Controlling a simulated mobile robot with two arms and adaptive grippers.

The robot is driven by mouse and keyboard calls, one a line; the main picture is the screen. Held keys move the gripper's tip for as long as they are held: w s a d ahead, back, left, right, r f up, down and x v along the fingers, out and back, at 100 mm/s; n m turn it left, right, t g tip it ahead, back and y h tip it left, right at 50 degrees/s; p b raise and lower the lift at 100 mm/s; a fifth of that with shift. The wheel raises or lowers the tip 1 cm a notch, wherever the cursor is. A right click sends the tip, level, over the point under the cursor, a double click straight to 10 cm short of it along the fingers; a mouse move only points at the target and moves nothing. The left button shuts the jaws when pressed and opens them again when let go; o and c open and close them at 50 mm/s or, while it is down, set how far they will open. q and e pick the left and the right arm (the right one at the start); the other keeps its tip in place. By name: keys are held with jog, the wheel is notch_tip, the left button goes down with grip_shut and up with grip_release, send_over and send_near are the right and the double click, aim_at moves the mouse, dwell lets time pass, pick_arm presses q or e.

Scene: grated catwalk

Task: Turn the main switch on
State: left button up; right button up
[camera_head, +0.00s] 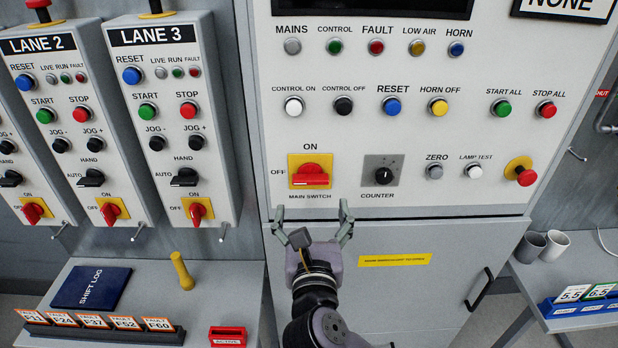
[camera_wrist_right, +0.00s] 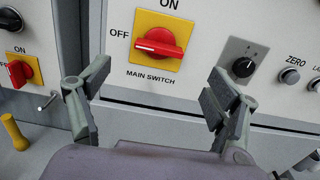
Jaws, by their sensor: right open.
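The main switch (camera_head: 310,174) is a red rotary handle on a yellow plate, low on the white control panel. Its handle lies horizontal, in line with the OFF label at its left; ON is printed above. It also shows in the right wrist view (camera_wrist_right: 158,42), upper middle. My right gripper (camera_head: 312,211) is open and empty, just below the switch, with its fingers spread to either side; it also frames the switch from below in the wrist view (camera_wrist_right: 158,84). The fingers appear apart from the handle. My left gripper is not in view.
The black counter knob (camera_head: 383,173) sits right of the switch. The lane 3 box (camera_head: 170,110) with its own red switch stands to the left. A shelf at lower left holds a shift log (camera_head: 91,287) and a yellow peg (camera_head: 182,271). Cups (camera_head: 553,246) stand at right.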

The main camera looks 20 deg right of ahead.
aim_at(311, 182)
jog(key=p+x, duration=0.1)
jog(key=x, duration=0.8)
jog(key=shift+w, duration=0.15)
jog(key=shift+c, duration=0.4)
jog(key=c, duration=1.1)
